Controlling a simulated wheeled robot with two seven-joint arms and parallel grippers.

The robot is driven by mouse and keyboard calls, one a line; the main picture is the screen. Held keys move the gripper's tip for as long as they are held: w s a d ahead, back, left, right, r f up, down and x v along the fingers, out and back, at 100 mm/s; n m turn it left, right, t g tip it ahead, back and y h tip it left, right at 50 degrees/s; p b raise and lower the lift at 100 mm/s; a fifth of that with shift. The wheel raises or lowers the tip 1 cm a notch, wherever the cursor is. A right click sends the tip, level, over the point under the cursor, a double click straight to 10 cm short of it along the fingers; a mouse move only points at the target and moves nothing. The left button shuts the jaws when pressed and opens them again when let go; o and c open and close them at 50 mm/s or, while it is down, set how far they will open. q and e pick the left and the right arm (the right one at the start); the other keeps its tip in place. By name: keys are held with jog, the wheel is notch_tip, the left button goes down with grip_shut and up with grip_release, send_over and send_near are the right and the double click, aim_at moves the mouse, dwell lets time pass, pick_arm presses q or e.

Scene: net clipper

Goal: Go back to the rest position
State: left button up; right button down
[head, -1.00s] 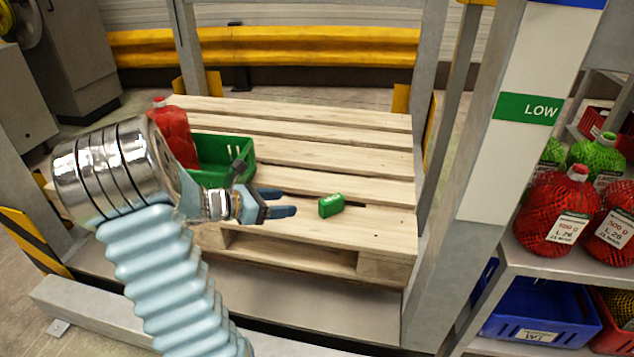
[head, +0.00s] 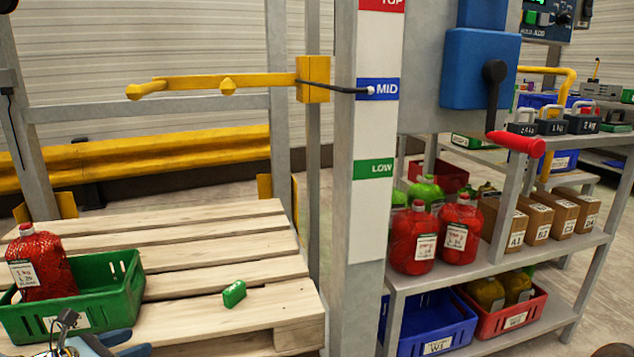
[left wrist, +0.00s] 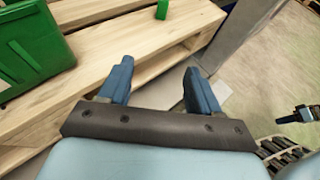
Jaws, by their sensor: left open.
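My left gripper (head: 118,345) shows at the bottom left edge of the head view, in front of the pallet and the green crate. In the left wrist view its two blue fingers (left wrist: 160,82) are spread apart with nothing between them. A small green block (head: 234,294) lies on the pallet, apart from the gripper; it also shows at the top of the left wrist view (left wrist: 162,9). Part of what looks like my right gripper (left wrist: 300,114) shows at the right edge of the left wrist view; its jaws cannot be made out.
A green crate (head: 120,284) and a red net bag (head: 42,265) are on the wooden pallet (head: 200,248). A grey post (head: 350,270) stands right of it. Beyond is a shelf (head: 520,262) with red net bags, boxes and bins. A yellow arm (head: 215,86) spans above the pallet.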

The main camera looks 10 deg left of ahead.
pick_arm(q)
jog(key=w+d+f+n+g+p, duration=0.1)
jog(key=w+d+f+n+p, duration=0.1)
jog(key=w+d+f+n, duration=0.6)
jog(key=w+d+f+n+g+p, duration=0.1)
jog(key=w+d+f+n+p, duration=0.15)
jog(key=d+n, duration=0.65)
jog(key=s+d+f+n+g+p, duration=0.2)
jog(key=s+d+f+n+g, duration=0.15)
jog(key=d+f+n, duration=0.65)
jog(key=s+d+f+n+g+p, duration=0.2)
jog(key=s+d+n+g, duration=0.4)
jog(key=s+d+n, duration=0.4)
jog(key=s+f+n, duration=0.1)
jog(key=s+n, duration=0.2)
jog(key=shift+s+f, duration=0.2)
jog(key=shift+s, duration=0.05)
pick_arm(e)
notch_tip(320, 180, up, 8)
jog(key=a, duration=0.1)
jog(key=shift+s+r, duration=0.15)
jog(key=shift+s, duration=0.15)
